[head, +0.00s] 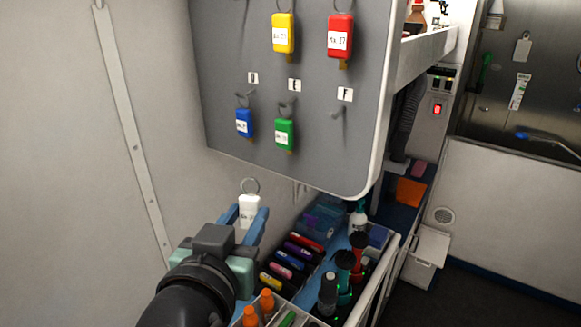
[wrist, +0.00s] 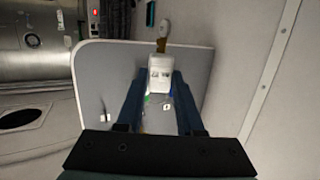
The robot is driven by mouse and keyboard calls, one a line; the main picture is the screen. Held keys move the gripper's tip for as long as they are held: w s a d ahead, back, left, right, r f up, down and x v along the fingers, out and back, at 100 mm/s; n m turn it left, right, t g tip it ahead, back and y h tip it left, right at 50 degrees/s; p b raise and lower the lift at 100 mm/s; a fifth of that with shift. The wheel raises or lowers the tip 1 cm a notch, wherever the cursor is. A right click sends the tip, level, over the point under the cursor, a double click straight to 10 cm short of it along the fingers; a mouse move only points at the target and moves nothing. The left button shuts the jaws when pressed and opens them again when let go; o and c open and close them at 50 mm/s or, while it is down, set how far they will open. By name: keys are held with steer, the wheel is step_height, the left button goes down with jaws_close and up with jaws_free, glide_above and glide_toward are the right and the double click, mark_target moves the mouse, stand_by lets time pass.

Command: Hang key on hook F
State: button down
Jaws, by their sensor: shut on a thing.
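My gripper (head: 246,214) is shut on a white key tag (head: 249,207), with its metal ring standing up above the fingers. In the wrist view the white tag (wrist: 160,75) sits between the blue fingers, and a brass key (wrist: 163,32) sticks out beyond it. The grey key board (head: 222,60) is above and to the right of my gripper in the head view. Hook F (head: 337,113) is bare, below its F label (head: 345,94) at the lower right of the board. The held tag is lower than the hook and left of it, apart from the board.
A blue key tag (head: 244,122) hangs under D and a green one (head: 284,134) under E, beside hook F. Yellow (head: 283,34) and red (head: 340,36) tags hang above. A tray (head: 378,268) of bottles and coloured handles lies below the board. A wall stands left.

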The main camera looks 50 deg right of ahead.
steer(key=s+d+r+m+g+h, duration=0.25)
steer(key=s+r, duration=0.35)
steer(key=r, duration=0.3)
steer(key=shift+n+t+h, duration=0.25)
steer(key=shift+h, duration=0.2)
steer(key=shift+w+d+f, duration=0.15)
steer(key=shift+d+f, duration=0.15)
steer(key=shift+d, duration=1.15)
steer(key=shift+w+d+f, duration=0.15)
steer(key=shift+d+f, duration=0.15)
steer(key=shift+d, duration=1.15)
steer(key=shift+w+d+f, duration=0.15)
steer(key=shift+d+f, duration=0.15)
steer(key=shift+d, duration=1.15)
steer(key=shift+c, duration=2.3)
jaws_free()
steer(key=shift+a, duration=0.1)
